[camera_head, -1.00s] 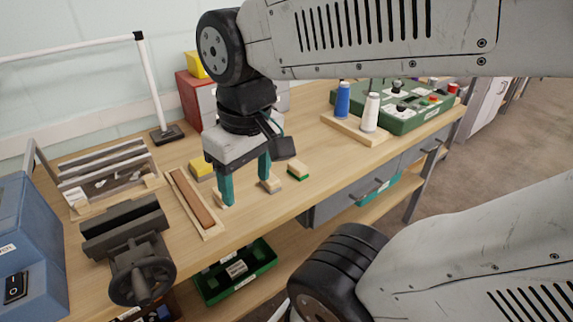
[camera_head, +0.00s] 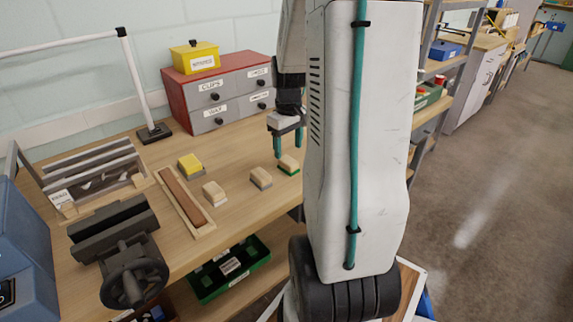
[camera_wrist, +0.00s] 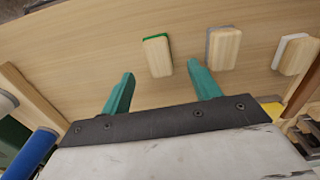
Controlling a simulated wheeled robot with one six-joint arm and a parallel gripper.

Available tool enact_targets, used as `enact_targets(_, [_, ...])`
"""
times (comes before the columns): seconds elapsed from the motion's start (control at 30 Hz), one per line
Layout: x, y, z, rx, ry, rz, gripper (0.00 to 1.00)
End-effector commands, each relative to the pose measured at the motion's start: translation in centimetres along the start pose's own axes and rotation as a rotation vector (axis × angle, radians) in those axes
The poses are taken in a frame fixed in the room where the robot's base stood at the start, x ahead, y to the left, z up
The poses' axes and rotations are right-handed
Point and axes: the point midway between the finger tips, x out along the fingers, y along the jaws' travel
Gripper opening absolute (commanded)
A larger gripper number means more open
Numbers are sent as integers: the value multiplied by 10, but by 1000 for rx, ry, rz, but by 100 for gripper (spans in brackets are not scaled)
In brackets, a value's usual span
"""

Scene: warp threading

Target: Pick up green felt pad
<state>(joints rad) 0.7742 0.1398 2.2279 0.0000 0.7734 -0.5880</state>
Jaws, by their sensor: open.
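The green felt pad (camera_head: 288,168), a small wooden block with a green felt edge underneath, lies on the bench just below my gripper (camera_head: 285,150) in the head view. My gripper is open and empty, with its teal fingers apart. In the wrist view the pad (camera_wrist: 157,56) appears between and slightly beyond the two fingertips (camera_wrist: 160,72); no finger visibly touches it. The green edge shows at its far end there.
A drawer cabinet (camera_head: 222,97) stands behind. A blue spool (camera_wrist: 38,150) shows in the wrist view. A vise (camera_head: 120,250) sits front left.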

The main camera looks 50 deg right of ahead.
Motion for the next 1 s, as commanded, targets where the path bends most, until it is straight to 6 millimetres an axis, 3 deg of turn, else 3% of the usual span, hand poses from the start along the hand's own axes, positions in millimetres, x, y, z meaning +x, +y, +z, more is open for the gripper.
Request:
enact_targets(0.4, [56, 2, -2, 0, -3, -2, 62])
enact_targets(0.73, [63, 2, -2, 0, 0, 0, 62])
enact_targets(0.77, [63, 2, -2, 0, 0, 0, 56])
enact_targets(0.9, [63, 2, -2, 0, 0, 0, 17])
enact_targets(1.0, [63, 2, -2, 0, 0, 0, 13])
